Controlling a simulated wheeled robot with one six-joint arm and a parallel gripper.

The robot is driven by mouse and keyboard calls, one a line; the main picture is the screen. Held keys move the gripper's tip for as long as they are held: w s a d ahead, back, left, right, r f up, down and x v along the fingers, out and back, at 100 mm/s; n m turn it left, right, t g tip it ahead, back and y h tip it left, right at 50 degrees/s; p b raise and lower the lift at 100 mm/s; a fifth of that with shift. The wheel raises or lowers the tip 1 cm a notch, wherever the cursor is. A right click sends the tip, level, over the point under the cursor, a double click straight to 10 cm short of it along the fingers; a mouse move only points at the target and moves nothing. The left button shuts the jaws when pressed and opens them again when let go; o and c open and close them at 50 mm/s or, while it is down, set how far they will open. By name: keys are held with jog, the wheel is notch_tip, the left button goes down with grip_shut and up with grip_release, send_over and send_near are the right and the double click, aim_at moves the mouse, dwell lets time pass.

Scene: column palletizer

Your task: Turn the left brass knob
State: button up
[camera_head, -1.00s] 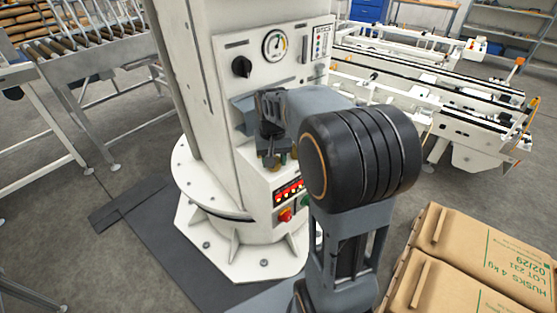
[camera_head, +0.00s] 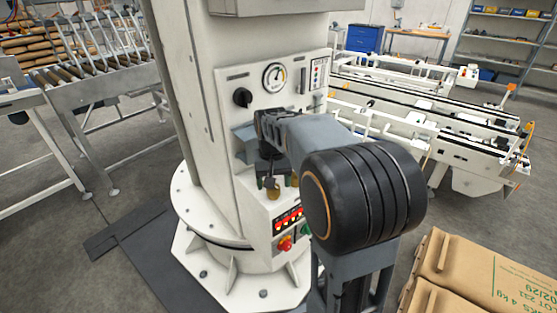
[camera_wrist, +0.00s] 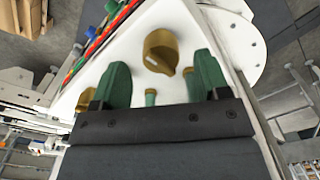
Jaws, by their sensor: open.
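The left brass knob (camera_wrist: 158,48) shows in the wrist view just beyond the fingertips, roughly between them; it has a pale mark on one side. It also shows in the head view (camera_head: 272,192), on the column's pale sloped panel below my gripper (camera_head: 268,181). My gripper (camera_wrist: 162,72) is open, its two green fingers spread apart, with nothing visibly held. I cannot tell whether they touch the knob.
A black dial (camera_head: 242,97) and gauge (camera_head: 274,77) sit above. Conveyors (camera_head: 430,115) stand right; cartons (camera_head: 480,270) lie front right.

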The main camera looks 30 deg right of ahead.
aim_at(272, 193)
notch_tip(272, 193, up, 11)
jog(key=shift+s+p, duration=0.15)
jog(key=shift+p, duration=0.25)
dwell(0.4)
jog(key=shift+n+t, duration=0.4)
jog(key=shift+t, duration=0.1)
jog(key=f, duration=0.4)
jog(key=shift+w+a, duration=0.1)
jog(key=shift+w, duration=0.1)
jog(key=shift+s+a+f+n+t, duration=0.15)
jog(key=shift+s+a+f, duration=0.15)
jog(key=shift+f, duration=0.25)
jog(key=shift+s+a+f+n+t, duration=0.2)
jog(key=shift+s+f, duration=0.15)
jog(key=shift+f, duration=0.15)
jog(key=s+a+f+n+t, duration=0.1)
jog(key=s+a+f, duration=0.1)
jog(key=s+a, duration=0.1)
jog(key=s+a+f+n+t+p, duration=0.1)
jog(key=s+a+f, duration=0.1)
jog(key=s, duration=0.4)
jog(key=shift+a+f, duration=0.4)
jog(key=shift+f, duration=0.25)
